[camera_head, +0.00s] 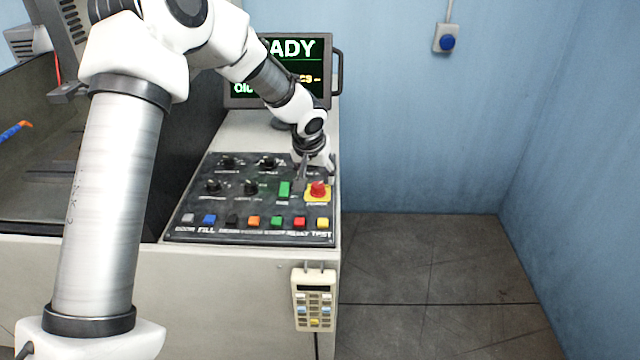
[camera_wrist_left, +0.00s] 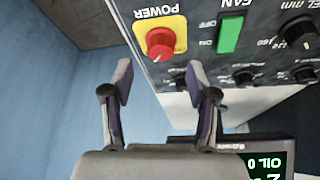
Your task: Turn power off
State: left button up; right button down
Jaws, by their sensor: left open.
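The red power knob (camera_head: 318,188) sits on a yellow plate at the right end of the black control panel (camera_head: 190,225). In the left wrist view the red knob (camera_wrist_left: 160,44) is on its yellow plate under the word POWER, beyond the fingertips. My left gripper (camera_head: 312,172) is above the panel's right end, close to the knob. In the left wrist view its two fingers (camera_wrist_left: 158,80) are apart, with nothing between them. The knob looks just ahead of the fingers; I cannot tell whether they touch it. My right gripper is not in view.
A green fan switch (camera_head: 284,189) is just left of the knob. Several dark dials and a row of coloured buttons fill the panel. A screen (camera_head: 315,99) reading "ADY" stands behind. A handheld pendant (camera_head: 314,300) hangs on the front. The floor at right is clear.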

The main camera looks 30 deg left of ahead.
aim_at(318, 185)
pick_arm(q)
jog(key=x, duration=0.4)
jog(key=shift+p, duration=0.3)
jog(key=shift+w+f, duration=0.1)
jog(key=shift+f, duration=0.1)
